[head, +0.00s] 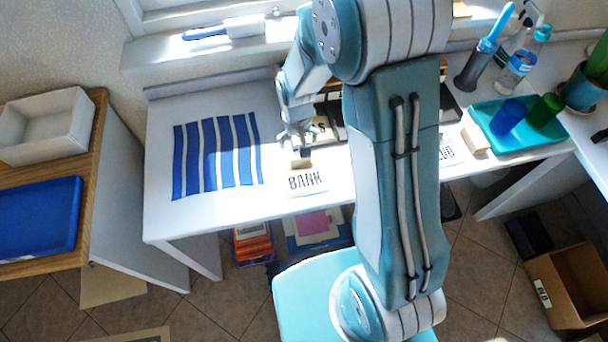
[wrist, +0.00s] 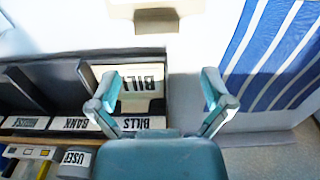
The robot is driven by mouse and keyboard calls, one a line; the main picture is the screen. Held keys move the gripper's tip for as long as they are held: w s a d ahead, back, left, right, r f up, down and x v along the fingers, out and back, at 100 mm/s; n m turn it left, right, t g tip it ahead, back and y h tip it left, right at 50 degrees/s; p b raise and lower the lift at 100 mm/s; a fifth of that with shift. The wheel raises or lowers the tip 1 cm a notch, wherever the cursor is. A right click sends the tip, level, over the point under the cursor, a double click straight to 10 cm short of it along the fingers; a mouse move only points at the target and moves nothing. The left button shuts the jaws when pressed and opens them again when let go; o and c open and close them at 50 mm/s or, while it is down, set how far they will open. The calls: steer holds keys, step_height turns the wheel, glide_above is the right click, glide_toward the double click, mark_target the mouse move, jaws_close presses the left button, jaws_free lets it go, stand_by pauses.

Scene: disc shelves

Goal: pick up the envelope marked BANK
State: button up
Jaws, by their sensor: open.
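The white envelope marked BANK (head: 306,182) lies flat near the front edge of the white table, its print readable in the head view. A small tan block (head: 301,163) sits at its far edge; in the wrist view the block (wrist: 156,20) shows near the top, with the BANK print out of frame. My gripper (head: 298,138) is open and empty, above the table beyond the block in the head view. In the wrist view its fingers (wrist: 160,92) are wide apart, with bare table between them and the block.
A dark sorter (wrist: 60,123) with labelled slots holds a card marked BILL (wrist: 140,82), close to one finger. A blue-striped cloth (head: 215,152) lies at left. A teal tray (head: 520,140) with cups stands at right. My arm hides the middle of the table.

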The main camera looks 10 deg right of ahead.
mark_target(305, 176)
step_height(305, 176, down, 8)
steer(key=shift+s+d+r, duration=0.15)
steer(key=c, duration=0.5)
